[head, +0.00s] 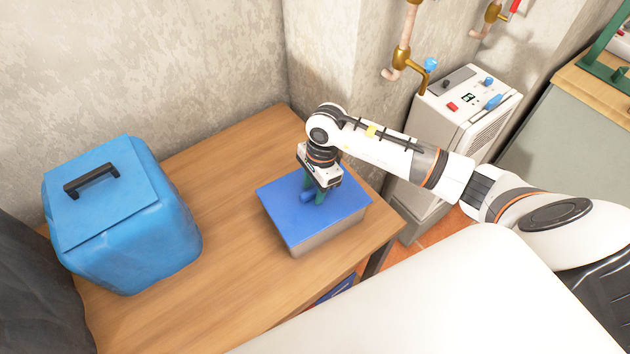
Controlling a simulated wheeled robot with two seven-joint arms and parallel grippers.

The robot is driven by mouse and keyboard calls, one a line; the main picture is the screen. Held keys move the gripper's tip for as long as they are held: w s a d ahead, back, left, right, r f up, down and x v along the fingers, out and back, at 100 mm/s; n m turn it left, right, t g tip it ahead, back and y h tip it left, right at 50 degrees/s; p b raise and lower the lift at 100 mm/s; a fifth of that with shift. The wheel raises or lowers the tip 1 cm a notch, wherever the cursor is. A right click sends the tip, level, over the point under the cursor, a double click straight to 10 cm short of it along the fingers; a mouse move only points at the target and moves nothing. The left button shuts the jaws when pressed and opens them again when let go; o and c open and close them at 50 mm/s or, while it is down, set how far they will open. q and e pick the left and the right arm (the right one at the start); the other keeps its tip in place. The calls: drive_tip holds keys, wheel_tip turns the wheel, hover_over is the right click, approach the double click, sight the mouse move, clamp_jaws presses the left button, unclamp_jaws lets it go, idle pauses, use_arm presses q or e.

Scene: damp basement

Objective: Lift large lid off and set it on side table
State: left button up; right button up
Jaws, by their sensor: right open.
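A box (325,238) with pale sides stands near the right edge of the wooden table (225,160). A flat blue lid (290,225) lies on top of it. My right gripper (314,196) points down at the middle of this lid, its green fingers open around or beside a small blue knob (306,196). The fingers hide part of the knob, and I cannot tell whether they touch it. A larger blue container (150,245) stands at the left, with a flat blue lid (110,205) and a black handle (91,180) on top. My left gripper is not in view.
The wooden table is bare between the two containers and along the back wall. A white appliance (455,130) stands right of the table, below pipes and a brass valve (405,58). A dark shape (35,295) fills the lower left.

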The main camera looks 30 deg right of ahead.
sight(312, 191)
clamp_jaws()
drive_tip(key=shift+r, duration=0.15)
drive_tip(key=shift+r+p, duration=0.9)
drive_tip(key=shift+r, duration=0.45)
